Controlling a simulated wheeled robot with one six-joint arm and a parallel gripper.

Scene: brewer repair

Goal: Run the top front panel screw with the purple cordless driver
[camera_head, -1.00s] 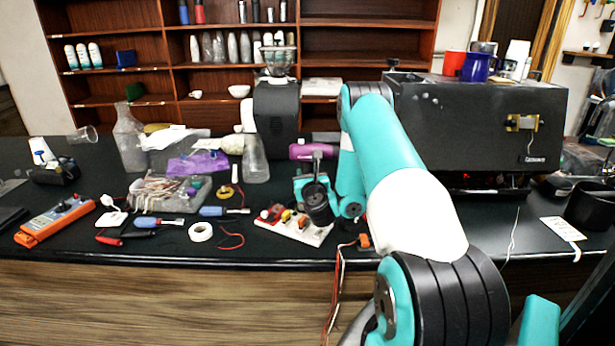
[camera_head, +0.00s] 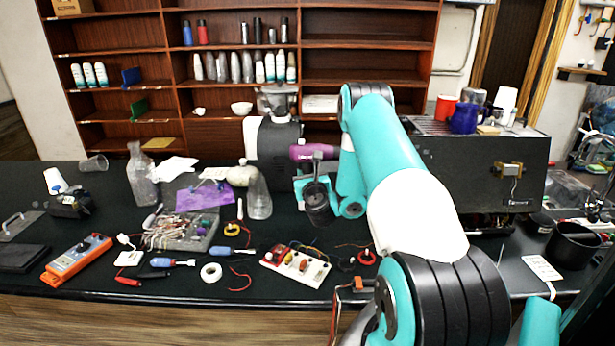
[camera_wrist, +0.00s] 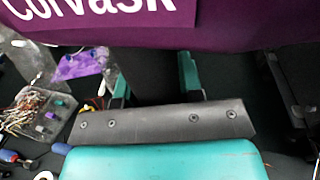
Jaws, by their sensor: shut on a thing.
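The purple cordless driver (camera_head: 312,152) is in my gripper (camera_head: 302,184), raised above the counter in the head view. Its purple body with white lettering crosses the top of the wrist view (camera_wrist: 210,22). My gripper also shows in the wrist view (camera_wrist: 155,85), its teal fingers reaching to the driver's dark handle. The black brewer (camera_head: 440,165) stands at the right of the counter, with a brass-coloured bracket (camera_head: 509,170) on its front. The driver is well left of it. I cannot make out the top panel screw. My arm hides the brewer's left part.
A board with coloured switches (camera_head: 296,265), a white tape roll (camera_head: 211,272), an orange meter (camera_head: 76,259) and a parts box (camera_head: 180,232) lie on the counter. A grinder (camera_head: 275,135) stands behind the driver. Cups (camera_head: 464,118) stand on the brewer.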

